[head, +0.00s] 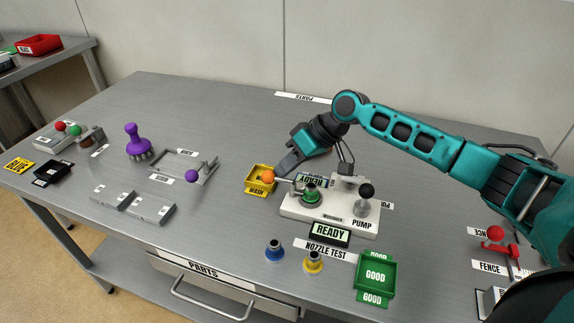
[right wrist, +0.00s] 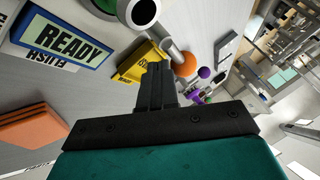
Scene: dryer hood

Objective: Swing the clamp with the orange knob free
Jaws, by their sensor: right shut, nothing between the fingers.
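The clamp's orange knob (head: 268,177) is at the left end of a short grey arm, left of the white pump fixture (head: 330,215). The arm reaches toward a green nozzle (head: 311,194) on the fixture. My right gripper (head: 281,172) is at the knob, its fingers shut with nothing between them. In the right wrist view the shut fingers (right wrist: 156,85) are beside the orange knob (right wrist: 187,66), which shows just past them at the right. I cannot tell whether they touch it. My left gripper is not in view.
A READY display (head: 328,234), a blue nozzle (head: 274,251), a yellow nozzle (head: 313,262) and a green GOOD bin (head: 376,274) are in front. A dark knob (head: 366,191) stands on the pump. The table left of the bin holds a purple-knobbed fixture (head: 192,176).

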